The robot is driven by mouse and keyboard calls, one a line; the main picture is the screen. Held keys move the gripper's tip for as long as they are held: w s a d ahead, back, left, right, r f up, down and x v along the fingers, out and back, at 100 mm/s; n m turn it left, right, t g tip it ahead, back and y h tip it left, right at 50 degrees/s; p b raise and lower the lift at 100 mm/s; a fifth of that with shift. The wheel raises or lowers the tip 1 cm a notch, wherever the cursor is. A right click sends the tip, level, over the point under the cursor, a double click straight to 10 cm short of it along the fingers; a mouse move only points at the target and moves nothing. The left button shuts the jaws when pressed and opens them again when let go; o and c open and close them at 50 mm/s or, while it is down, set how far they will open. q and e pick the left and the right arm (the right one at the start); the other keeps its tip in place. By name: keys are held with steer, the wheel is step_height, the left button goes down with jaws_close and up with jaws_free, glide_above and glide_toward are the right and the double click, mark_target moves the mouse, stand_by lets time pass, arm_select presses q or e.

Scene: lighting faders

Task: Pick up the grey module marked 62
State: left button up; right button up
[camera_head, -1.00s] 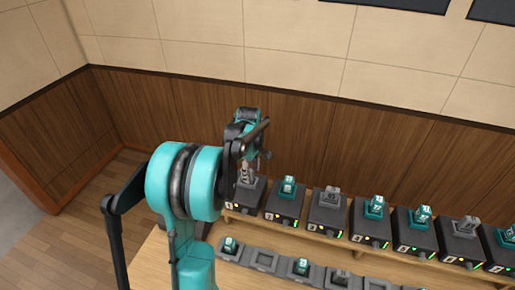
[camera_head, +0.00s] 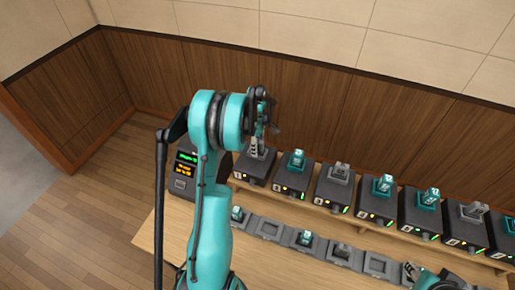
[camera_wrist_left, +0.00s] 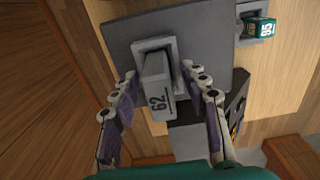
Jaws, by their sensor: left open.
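The grey module marked 62 (camera_wrist_left: 157,92) sits in a grey socket on a dark unit (camera_wrist_left: 215,30) in the left wrist view. My left gripper (camera_wrist_left: 159,72) is open, with one finger on each side of the module; I cannot tell whether they touch it. In the head view, my left gripper (camera_head: 257,138) is over the leftmost dark unit (camera_head: 254,166) of the back row and hides most of the module. Part of my right arm shows at the lower right edge, with what seem to be its fingers (camera_head: 410,271); their opening is unclear.
More dark units with grey or teal modules, such as a teal one (camera_head: 297,158), continue to the right. A row of grey trays (camera_head: 268,229) lies in front, some holding modules. A display box (camera_head: 183,170) stands to the left, partly behind my arm.

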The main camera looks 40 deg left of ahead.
arm_select(q)
jaws_close()
steer(key=shift+r, duration=0.1)
